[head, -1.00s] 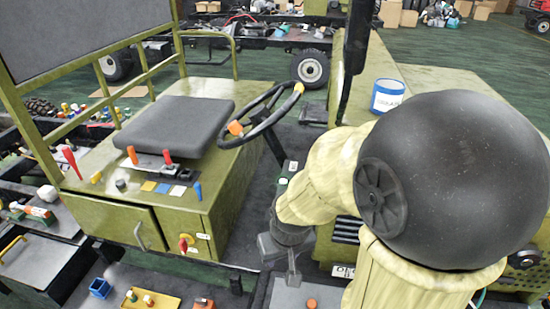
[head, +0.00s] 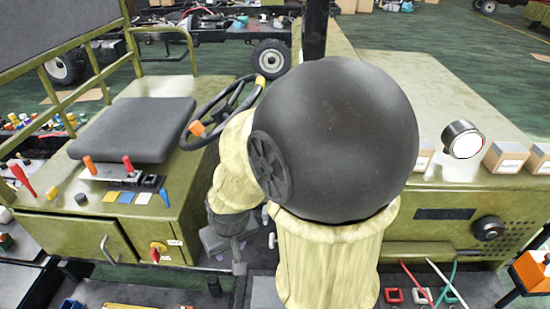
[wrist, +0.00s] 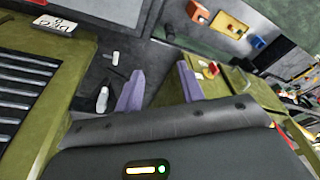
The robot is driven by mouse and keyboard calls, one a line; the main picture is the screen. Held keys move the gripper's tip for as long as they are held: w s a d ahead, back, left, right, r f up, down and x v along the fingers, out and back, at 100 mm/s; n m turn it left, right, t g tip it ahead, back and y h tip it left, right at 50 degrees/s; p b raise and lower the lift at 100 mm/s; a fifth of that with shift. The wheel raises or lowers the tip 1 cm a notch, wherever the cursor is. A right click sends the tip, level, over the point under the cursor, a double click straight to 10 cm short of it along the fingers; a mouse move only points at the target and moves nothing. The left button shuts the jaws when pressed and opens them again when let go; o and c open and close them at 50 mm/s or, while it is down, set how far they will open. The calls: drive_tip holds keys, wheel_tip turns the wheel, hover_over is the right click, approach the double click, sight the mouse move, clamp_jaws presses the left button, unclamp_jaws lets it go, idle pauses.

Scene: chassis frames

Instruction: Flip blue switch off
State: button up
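A small blue switch lever (head: 165,198) stands at the right front corner of the green seat box's top (head: 185,207) in the head view. It sits at the end of a row of yellow, blue and white patches. My gripper (head: 238,265) hangs to the right of the seat box, lower than the switch in the picture and apart from it. In the wrist view the two purple fingers of my gripper (wrist: 160,85) are spread with nothing between them.
Orange and red levers (head: 128,164) stand behind the blue switch. A red knob on a yellow plate (head: 158,247) is on the box's front. The green hood (head: 430,95), with a can and small boxes, is at right.

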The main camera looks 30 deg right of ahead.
drive_tip(key=w+d+r+m+h+p, duration=0.1)
drive_tip(key=w+d+m+h+p, duration=0.2)
drive_tip(key=w+d+m, duration=0.55)
drive_tip(key=w+d+r+m+t+h, duration=0.1)
drive_tip(key=w+d+r+m+h, duration=0.1)
drive_tip(key=r, duration=0.4)
drive_tip(key=w+d+r+m+t+h+p, duration=0.1)
drive_tip(key=w+d+r+m+h, duration=0.1)
drive_tip(key=d+r, duration=0.3)
drive_tip(key=shift+w+d+r+t+h, duration=0.2)
drive_tip(key=shift+w+r+t+h, duration=0.1)
drive_tip(key=shift+r, duration=0.25)
drive_tip(key=shift+f, duration=0.1)
drive_tip(key=p+x, duration=0.1)
drive_tip(key=x, duration=1.6)
drive_tip(key=shift+d+f+p, duration=0.15)
drive_tip(key=shift+p, duration=0.2)
